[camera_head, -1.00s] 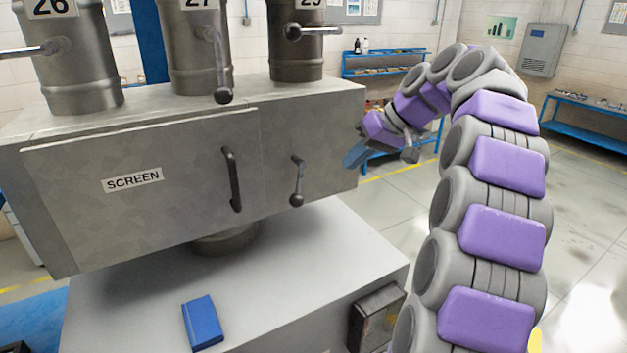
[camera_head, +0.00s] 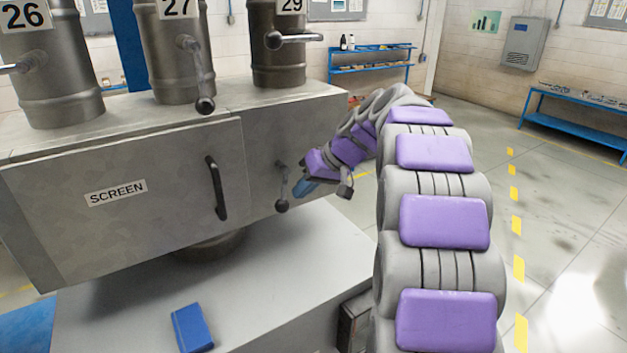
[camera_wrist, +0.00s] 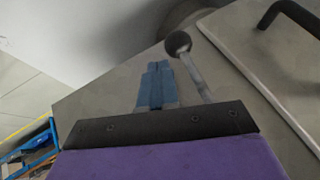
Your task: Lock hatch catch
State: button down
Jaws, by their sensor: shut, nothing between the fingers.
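The hatch (camera_head: 120,205), a grey metal panel marked SCREEN, lies flat against the front of the metal box, with a black bar handle (camera_head: 216,188) near its right edge. The catch (camera_head: 282,190), a short lever with a dark ball end, hangs down on the box face right of the hatch. It also shows in the wrist view (camera_wrist: 191,62), with the ball beside my fingertips. My gripper (camera_head: 301,188) is shut and empty, its blue fingers just right of the catch lever. In the wrist view the fingers (camera_wrist: 156,84) lie side by side; I cannot tell whether they touch the lever.
Pipes with lever handles (camera_head: 178,55) stand on top of the box. A blue block (camera_head: 192,328) lies on the grey plinth (camera_head: 270,275) below. Blue shelves (camera_head: 372,68) stand against the back wall.

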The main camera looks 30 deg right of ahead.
aim_at(284, 205)
jog(key=shift+a+r, duration=0.1)
jog(key=shift+a, duration=0.1)
jog(key=shift+a, duration=0.8)
jog(key=a+y+b, duration=0.1)
jog(key=y, duration=0.1)
jog(key=a+m+y+b, duration=0.1)
jog(key=y, duration=0.1)
jog(key=a+m+t+y+b, duration=0.1)
jog(key=y, duration=0.2)
jog(key=shift+b, duration=0.3)
jog(key=shift+s+a+r+m+t+y+b, duration=0.1)
jog(key=shift+a+r+m+t+y+b, duration=0.3)
jog(key=shift+y, duration=0.45)
jog(key=shift+a+r+m+t+y+b, duration=0.2)
jog(key=shift+a+r+m+y+b, duration=0.4)
jog(key=shift+y, duration=0.25)
jog(key=shift+a, duration=0.15)
dwell(1.1)
